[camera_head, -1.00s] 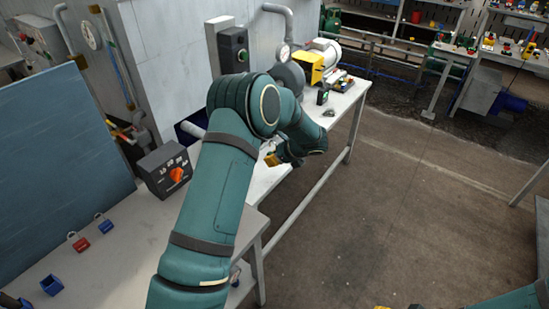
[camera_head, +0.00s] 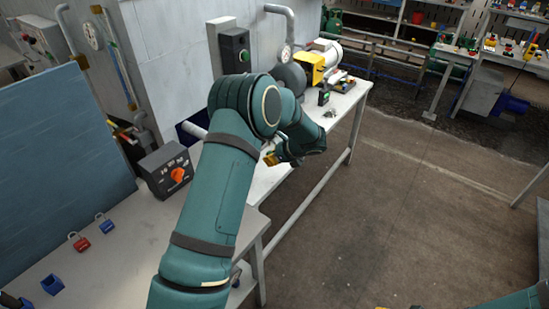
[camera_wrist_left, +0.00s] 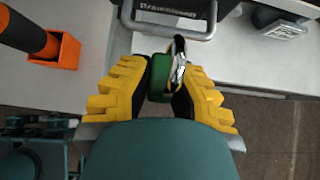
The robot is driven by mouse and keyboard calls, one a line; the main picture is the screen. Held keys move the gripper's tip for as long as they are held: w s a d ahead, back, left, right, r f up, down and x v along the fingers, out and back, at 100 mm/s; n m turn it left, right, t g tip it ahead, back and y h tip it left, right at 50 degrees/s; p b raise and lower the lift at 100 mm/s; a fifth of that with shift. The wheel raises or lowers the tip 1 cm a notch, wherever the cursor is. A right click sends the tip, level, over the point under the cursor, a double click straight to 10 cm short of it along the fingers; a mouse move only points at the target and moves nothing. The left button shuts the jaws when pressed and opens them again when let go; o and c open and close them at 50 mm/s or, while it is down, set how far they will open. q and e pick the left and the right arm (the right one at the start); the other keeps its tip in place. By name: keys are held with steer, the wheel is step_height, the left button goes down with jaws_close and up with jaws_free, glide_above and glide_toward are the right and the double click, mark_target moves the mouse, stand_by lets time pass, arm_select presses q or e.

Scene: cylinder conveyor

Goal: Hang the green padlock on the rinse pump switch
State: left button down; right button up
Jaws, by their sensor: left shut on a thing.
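My left gripper (camera_head: 271,158) is mostly hidden behind my own arm in the head view; its yellow fingers show over the bench. In the left wrist view, its fingers (camera_wrist_left: 162,88) are shut on the green padlock (camera_wrist_left: 159,74). The padlock's metal shackle points away from the palm, near a grey bar in front of a dark lettered panel (camera_wrist_left: 168,10). A gap shows between shackle and bar. I cannot tell which fixture is the rinse pump switch; a grey box with an orange knob (camera_head: 177,174) stands on the bench. Only a sliver of my right gripper (camera_head: 382,307) shows.
A red padlock (camera_head: 80,242) and a blue padlock (camera_head: 105,223) lie on the near bench (camera_head: 150,240). A dark switch box (camera_head: 234,50) is on the wall. An orange holder (camera_wrist_left: 57,50) with a black handle is left in the wrist view.

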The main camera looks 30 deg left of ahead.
mark_target(268, 152)
arm_select(q)
steer(key=shift+a, duration=0.95)
steer(key=shift+w+a, duration=0.1)
steer(key=shift+a, duration=0.25)
steer(key=shift+a, duration=0.3)
steer(key=shift+a+r, duration=0.15)
steer(key=shift+a, duration=0.05)
stand_by(0.4)
steer(key=shift+f, duration=0.2)
